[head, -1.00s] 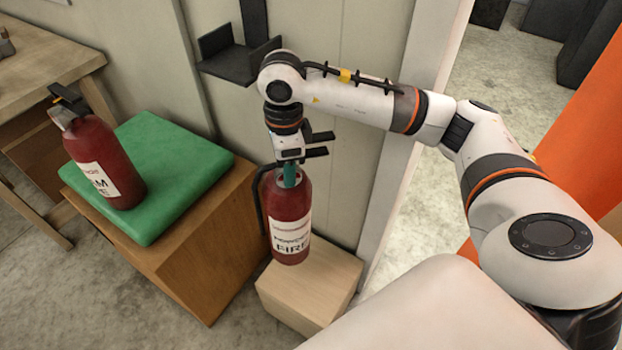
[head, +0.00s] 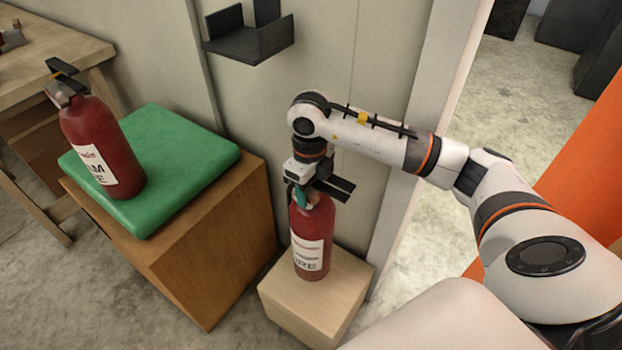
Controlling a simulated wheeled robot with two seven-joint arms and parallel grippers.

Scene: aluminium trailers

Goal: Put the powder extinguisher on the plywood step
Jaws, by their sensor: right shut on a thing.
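A red extinguisher with a white label (head: 311,235) is upright at the plywood step (head: 345,300), a pale wooden block on the floor by the wall. Its base is over the step's top, towards the back; I cannot tell whether it touches or hangs just above. My right gripper (head: 308,198) is shut on the extinguisher's top, from above. The gripper's dark fingers and the held part partly hide each other. My left gripper is out of view.
An empty black wall bracket (head: 250,42) hangs above. A wooden bench (head: 50,50) stands at the far left.

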